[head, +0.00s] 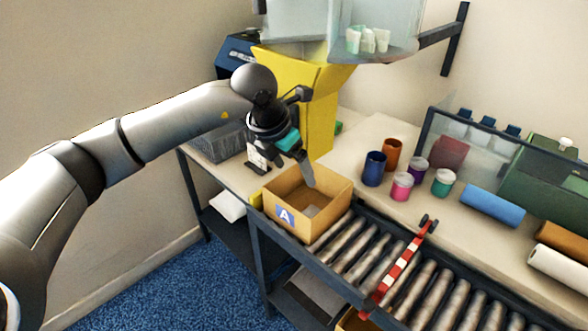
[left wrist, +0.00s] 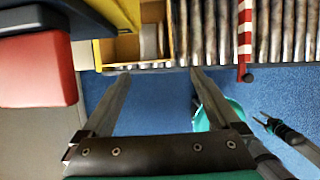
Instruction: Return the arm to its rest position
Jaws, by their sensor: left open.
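My left arm reaches in from the left in the head view. Its gripper (head: 305,172) overlaps the open carton marked A (head: 327,221) in the picture; its height above it is hard to tell. In the left wrist view the two fingers (left wrist: 160,74) are spread wide with nothing between them but blue floor. The carton shows there beyond the fingertips (left wrist: 124,48).
A yellow chute (head: 321,112) stands behind the gripper. A roller conveyor (head: 369,254) with a red-and-white striped bar (head: 396,270) runs right of the carton. Several cups, including a blue one (head: 374,169), stand on the bench behind. Blue floor (head: 170,287) is open in front.

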